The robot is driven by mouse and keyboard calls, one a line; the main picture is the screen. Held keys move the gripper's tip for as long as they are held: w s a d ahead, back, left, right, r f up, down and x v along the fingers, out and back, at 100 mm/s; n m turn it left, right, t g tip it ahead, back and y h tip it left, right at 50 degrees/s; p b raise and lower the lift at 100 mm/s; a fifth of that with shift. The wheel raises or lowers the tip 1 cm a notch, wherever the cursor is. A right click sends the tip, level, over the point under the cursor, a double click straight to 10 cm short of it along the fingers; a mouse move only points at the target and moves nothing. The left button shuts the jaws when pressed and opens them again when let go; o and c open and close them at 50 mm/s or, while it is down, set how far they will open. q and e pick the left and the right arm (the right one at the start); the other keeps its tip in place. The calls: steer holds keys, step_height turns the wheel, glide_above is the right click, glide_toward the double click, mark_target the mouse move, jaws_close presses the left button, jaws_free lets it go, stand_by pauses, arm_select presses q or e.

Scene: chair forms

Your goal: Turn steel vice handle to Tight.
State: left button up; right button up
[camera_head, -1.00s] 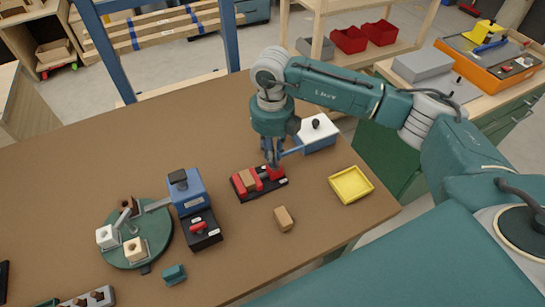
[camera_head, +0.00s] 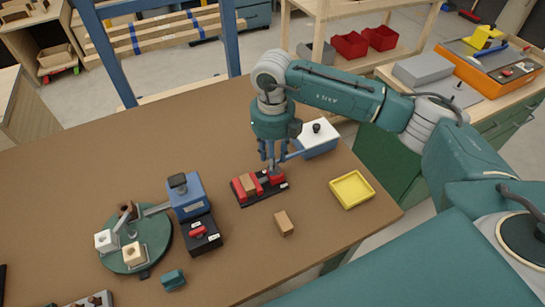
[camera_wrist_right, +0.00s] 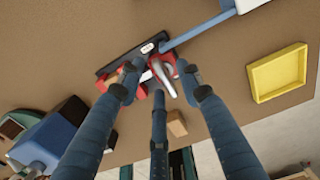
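The red vice (camera_head: 247,187) sits on a black base on the brown table, with a wooden block (camera_head: 249,183) between its jaws. It also shows in the right wrist view, where the black base (camera_wrist_right: 122,53) has a small white label. The steel handle (camera_wrist_right: 164,78) shows there at the vice's near end; the head view hides it behind my fingers. My right gripper (camera_head: 270,163) points down just above this end. In the wrist view its fingers (camera_wrist_right: 160,92) are spread around the handle, with visible gaps; contact cannot be told. My left gripper is out of view.
A blue box with a white top (camera_head: 317,136) stands close behind the gripper. A yellow tray (camera_head: 352,189) and a loose wooden block (camera_head: 284,222) lie to the right and front. A blue device (camera_head: 187,196) and a green turntable (camera_head: 155,252) stand left.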

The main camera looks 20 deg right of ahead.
step_height(320, 180, up, 12)
stand_by(0.6)
